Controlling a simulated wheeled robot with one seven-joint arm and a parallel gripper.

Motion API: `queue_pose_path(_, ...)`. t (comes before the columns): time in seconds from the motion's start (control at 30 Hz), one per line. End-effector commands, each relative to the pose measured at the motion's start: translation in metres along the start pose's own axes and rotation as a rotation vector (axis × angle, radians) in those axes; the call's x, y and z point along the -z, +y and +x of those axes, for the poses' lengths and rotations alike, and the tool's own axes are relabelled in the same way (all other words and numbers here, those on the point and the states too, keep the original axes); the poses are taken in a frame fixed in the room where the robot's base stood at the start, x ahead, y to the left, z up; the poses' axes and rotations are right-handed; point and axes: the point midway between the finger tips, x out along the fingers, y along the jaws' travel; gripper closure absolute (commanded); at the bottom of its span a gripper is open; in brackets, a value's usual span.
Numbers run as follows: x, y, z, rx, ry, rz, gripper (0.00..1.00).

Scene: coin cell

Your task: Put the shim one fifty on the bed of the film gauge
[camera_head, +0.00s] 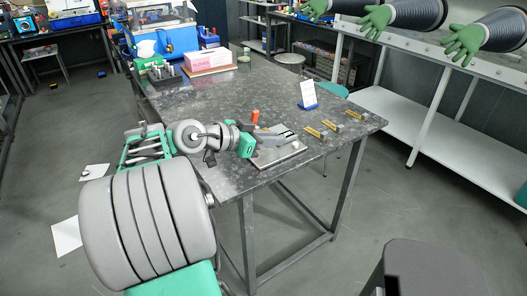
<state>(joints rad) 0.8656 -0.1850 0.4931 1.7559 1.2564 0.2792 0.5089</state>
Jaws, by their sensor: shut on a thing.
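My gripper (282,136) reaches in from the left over the near part of the grey table. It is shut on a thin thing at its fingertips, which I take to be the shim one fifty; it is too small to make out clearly. The film gauge has a flat pale base (282,156) near the table's front edge, with an orange part (255,116) standing just behind my gripper. My gripper is over the gauge and hides much of it, including the bed. I cannot tell whether the held thing touches the bed.
Several small brass-coloured pieces (313,132) lie on the table (225,100) to the right. A white card on a blue stand (307,95) is behind them. The table's middle is clear.

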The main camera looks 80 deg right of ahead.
Motion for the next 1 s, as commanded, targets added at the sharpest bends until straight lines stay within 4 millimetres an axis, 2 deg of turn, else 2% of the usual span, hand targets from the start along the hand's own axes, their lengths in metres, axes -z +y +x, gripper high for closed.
queue_pose_path(0.03,-0.004,-0.014,0.006,-0.002,0.000,-0.005,1.00)
queue_pose_path(0.1,-0.018,-0.026,0.015,-0.004,-0.001,-0.006,1.00)
queue_pose_path(0.33,-0.045,-0.053,0.033,-0.001,0.000,-0.002,1.00)
queue_pose_path(0.5,-0.056,-0.063,0.039,0.000,0.000,-0.001,1.00)
queue_pose_path(0.7,-0.083,-0.063,0.051,0.001,0.000,-0.002,1.00)
queue_pose_path(1.0,-0.087,-0.063,0.052,0.002,0.000,0.000,1.00)
